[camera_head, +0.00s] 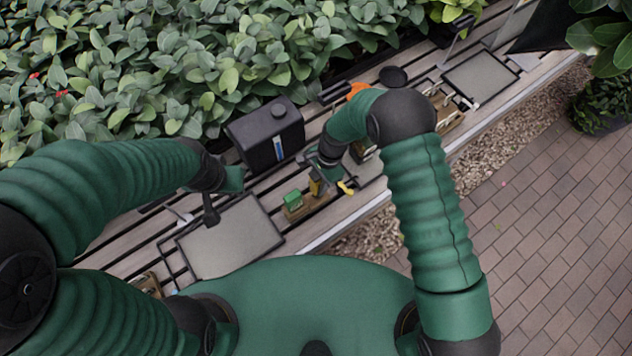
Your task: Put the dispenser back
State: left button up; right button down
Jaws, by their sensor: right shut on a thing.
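My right gripper (322,180) is over the slatted bench near its front edge. It is shut on a small yellow thing (346,187), which may be the dispenser; the gripper and my arm hide much of it. Just left of it, a green block (293,199) sits on a small wooden stand (305,208). My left gripper (220,198) is over the upper left edge of a grey framed panel (232,238); its fingers are too unclear to tell whether they are open.
A black box with a round cap (267,135) stands at the bench's back, against leafy bushes (180,65). Another grey panel (480,77) and wooden holders (445,108) are farther right. Gravel (515,130) and brick paving (550,215) lie beyond the bench's front edge.

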pick_arm(q)
jog(key=shift+a+f, duration=0.15)
jog(key=shift+a, duration=0.3)
pick_arm(e)
jog(key=shift+a+f, duration=0.1)
jog(key=shift+a, duration=0.2)
